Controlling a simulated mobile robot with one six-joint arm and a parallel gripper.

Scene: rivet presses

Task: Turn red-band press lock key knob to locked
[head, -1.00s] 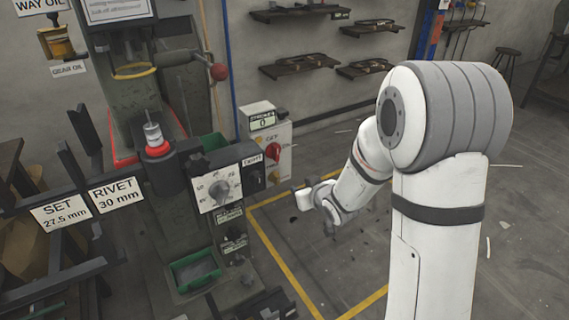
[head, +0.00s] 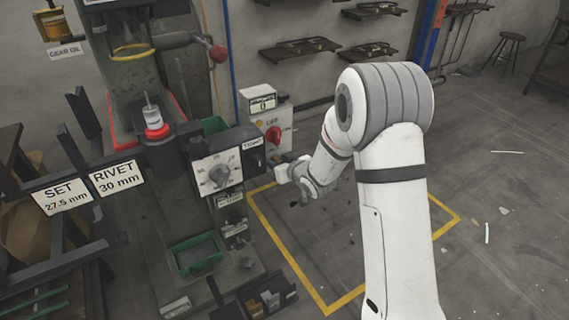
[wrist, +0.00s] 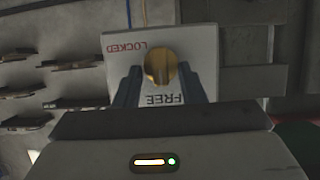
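The red-band press (head: 155,132) stands at the left in the head view, with a control box (head: 265,105) to its right. In the wrist view a brass key knob (wrist: 160,58) sits on a white plate (wrist: 118,75). The plate's words show upside down: LOCKED at upper left, FREE below the knob. My gripper (wrist: 160,76) is open, with one dark finger on each side of the knob; gaps seem to show, and contact cannot be told. In the head view my gripper (head: 282,171) is at the box's lower right, and the key knob cannot be made out. Which way the knob points is unclear.
A dial box (head: 220,170) juts out left of my gripper, and a red switch (head: 273,136) sits just above it. A red ball lever (head: 218,54) stands out higher up. Wall shelves (head: 300,47) hang behind.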

